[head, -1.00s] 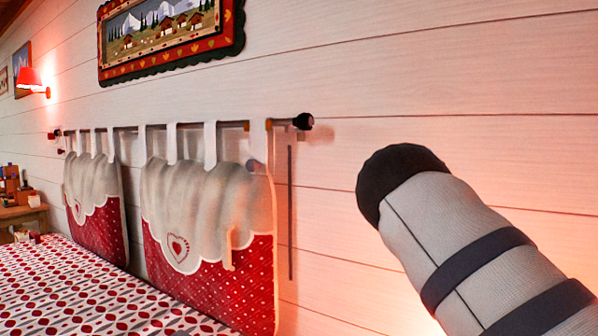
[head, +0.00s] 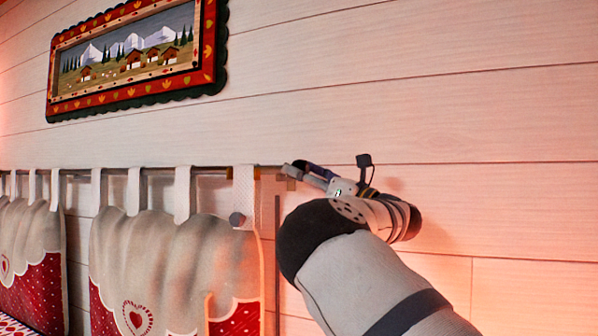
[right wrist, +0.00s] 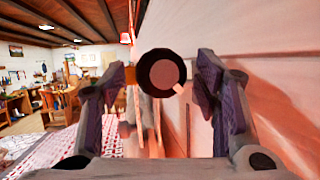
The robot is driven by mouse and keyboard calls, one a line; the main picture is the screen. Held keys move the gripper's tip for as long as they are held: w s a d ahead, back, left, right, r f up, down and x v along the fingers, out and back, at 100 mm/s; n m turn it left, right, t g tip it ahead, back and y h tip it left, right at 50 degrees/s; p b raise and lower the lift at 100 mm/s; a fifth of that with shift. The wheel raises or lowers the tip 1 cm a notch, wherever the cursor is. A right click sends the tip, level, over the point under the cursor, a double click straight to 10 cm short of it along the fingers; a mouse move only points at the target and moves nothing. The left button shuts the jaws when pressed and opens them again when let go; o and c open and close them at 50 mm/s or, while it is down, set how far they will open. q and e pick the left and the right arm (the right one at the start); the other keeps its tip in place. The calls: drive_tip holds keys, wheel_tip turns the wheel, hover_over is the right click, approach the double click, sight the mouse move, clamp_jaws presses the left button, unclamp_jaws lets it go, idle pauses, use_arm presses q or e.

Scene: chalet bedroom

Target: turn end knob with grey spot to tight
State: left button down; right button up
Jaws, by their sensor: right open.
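The end knob (right wrist: 162,75) shows face-on in the right wrist view, as a dark ring with a pinkish face and a small pale mark at its lower right. I cannot make out a clear grey spot on it. My right gripper (right wrist: 162,82) is open, with one finger on each side of the knob in that view and a gap to each. In the head view my right gripper (head: 296,172) is at the right end of the rail (head: 210,172) and hides the knob. Whether the fingertips reach past the knob, I cannot tell. My left gripper is out of view.
A framed mountain picture (head: 135,58) hangs above. The plank wall (head: 480,120) runs close along the right arm. The bed (right wrist: 65,150) lies at lower left.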

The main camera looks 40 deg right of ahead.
drive_tip(key=shift+w+a+r, duration=0.15)
drive_tip(key=shift+w+r, duration=0.15)
drive_tip(key=shift+w, duration=0.3)
drive_tip(key=c, duration=1.2)
drive_tip(key=shift+o, duration=0.2)
drive_tip(key=shift+m, duration=0.3)
